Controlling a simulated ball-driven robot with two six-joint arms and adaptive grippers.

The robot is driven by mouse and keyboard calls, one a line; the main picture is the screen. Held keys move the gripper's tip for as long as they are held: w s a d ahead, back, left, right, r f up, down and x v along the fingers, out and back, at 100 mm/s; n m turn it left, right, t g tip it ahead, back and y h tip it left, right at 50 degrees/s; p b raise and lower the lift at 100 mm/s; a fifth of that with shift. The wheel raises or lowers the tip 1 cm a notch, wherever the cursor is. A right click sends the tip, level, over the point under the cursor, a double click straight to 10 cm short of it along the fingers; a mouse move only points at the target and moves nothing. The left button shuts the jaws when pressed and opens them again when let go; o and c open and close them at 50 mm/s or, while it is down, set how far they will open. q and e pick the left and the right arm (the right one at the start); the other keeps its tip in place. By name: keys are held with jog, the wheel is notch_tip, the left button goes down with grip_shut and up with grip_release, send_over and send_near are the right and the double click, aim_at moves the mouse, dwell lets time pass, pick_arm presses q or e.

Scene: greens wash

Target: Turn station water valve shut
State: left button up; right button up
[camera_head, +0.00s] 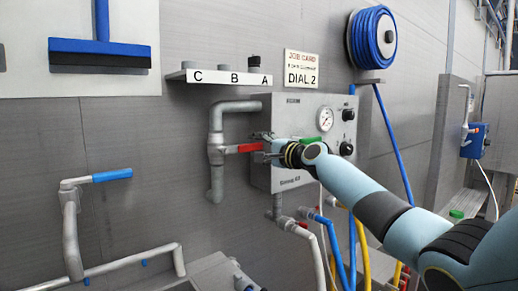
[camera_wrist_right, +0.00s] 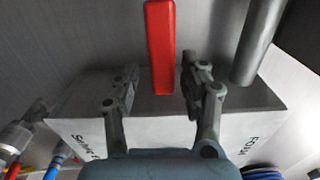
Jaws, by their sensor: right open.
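The station water valve's red lever (camera_head: 250,147) sticks out to the right, about level, from the grey pipe (camera_head: 215,150) on the wall. My right gripper (camera_head: 264,150) is at the lever's right end, in front of the steel station box (camera_head: 287,120). In the right wrist view the red lever (camera_wrist_right: 160,45) lies between the two spread fingers of my right gripper (camera_wrist_right: 160,90), with gaps on both sides. The fingers look open and not closed on it. My left gripper is not in view.
A gauge (camera_head: 325,118) and black knobs sit on the box's front. A blue-handled valve (camera_head: 112,174) is on the wall at left. A shelf marked C, B, A (camera_head: 220,78) is above the pipe. Hoses and another red lever (camera_head: 303,224) hang below the box.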

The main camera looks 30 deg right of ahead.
jog(key=s+d, duration=0.1)
jog(key=s, duration=1.1)
jog(key=shift+d, duration=0.35)
